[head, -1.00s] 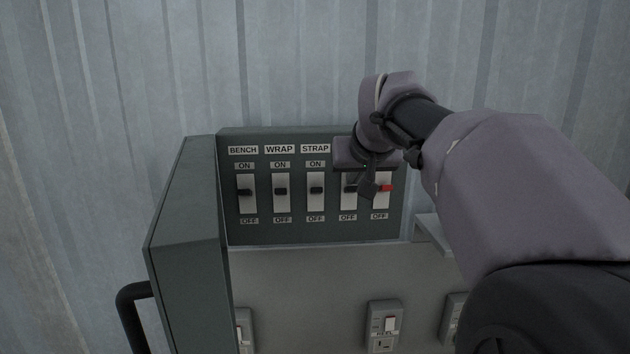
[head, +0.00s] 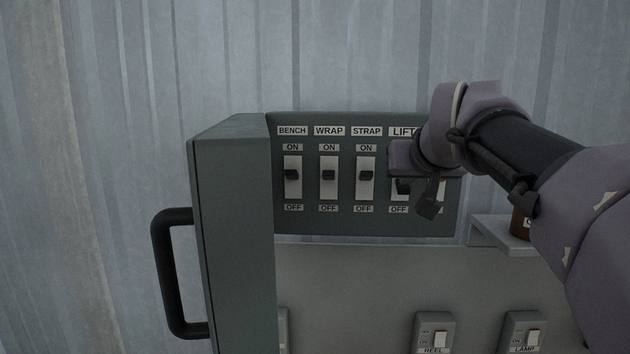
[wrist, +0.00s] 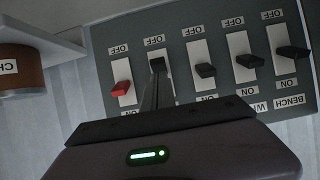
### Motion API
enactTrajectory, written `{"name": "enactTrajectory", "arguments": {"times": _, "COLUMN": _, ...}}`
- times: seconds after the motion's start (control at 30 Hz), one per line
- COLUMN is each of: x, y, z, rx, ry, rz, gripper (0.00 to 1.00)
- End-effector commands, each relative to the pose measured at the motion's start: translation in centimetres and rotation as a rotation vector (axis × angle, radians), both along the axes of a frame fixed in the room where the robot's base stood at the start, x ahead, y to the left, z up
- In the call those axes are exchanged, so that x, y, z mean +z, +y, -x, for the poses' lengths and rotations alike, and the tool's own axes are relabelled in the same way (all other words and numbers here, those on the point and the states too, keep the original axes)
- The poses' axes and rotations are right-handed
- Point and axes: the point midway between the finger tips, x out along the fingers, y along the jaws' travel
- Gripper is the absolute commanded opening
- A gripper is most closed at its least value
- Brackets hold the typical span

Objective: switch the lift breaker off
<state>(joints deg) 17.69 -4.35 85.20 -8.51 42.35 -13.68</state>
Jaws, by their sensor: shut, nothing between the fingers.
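The lift breaker (head: 403,188) is the fourth switch on the dark green panel, under a LIFT label partly covered by my wrist. Its black lever sits lower than the levers to its left, close to the OFF label. In the wrist view, which is upside down, the lift lever (wrist: 157,64) is also near its OFF label. My gripper (head: 428,207) is shut and empty, in front of the panel just right of the lift lever in the head view. Its fingers (wrist: 156,92) point at the lift slot in the wrist view; contact with the lever cannot be told.
The bench (head: 292,175), wrap (head: 328,175) and strap (head: 366,174) levers stand higher in their slots, towards ON. A red lever (wrist: 122,90) is beside lift, near ON. A shelf with a brown container (wrist: 22,70) is close by. A black handle (head: 160,270) sticks out left.

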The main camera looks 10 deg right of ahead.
Motion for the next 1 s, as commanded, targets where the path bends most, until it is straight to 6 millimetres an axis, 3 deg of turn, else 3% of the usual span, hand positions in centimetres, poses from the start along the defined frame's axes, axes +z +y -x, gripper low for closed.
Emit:
{"name": "enactTrajectory", "arguments": {"times": 0.6, "x": 1.9, "y": 0.0, "z": -0.1, "rx": 0.0, "ry": 0.0, "rz": 0.001, "gripper": 0.0}}
{"name": "enactTrajectory", "arguments": {"times": 1.0, "x": 1.6, "y": 0.0, "z": 0.0, "rx": 0.0, "ry": 0.001, "rz": 0.001, "gripper": 0.0}}
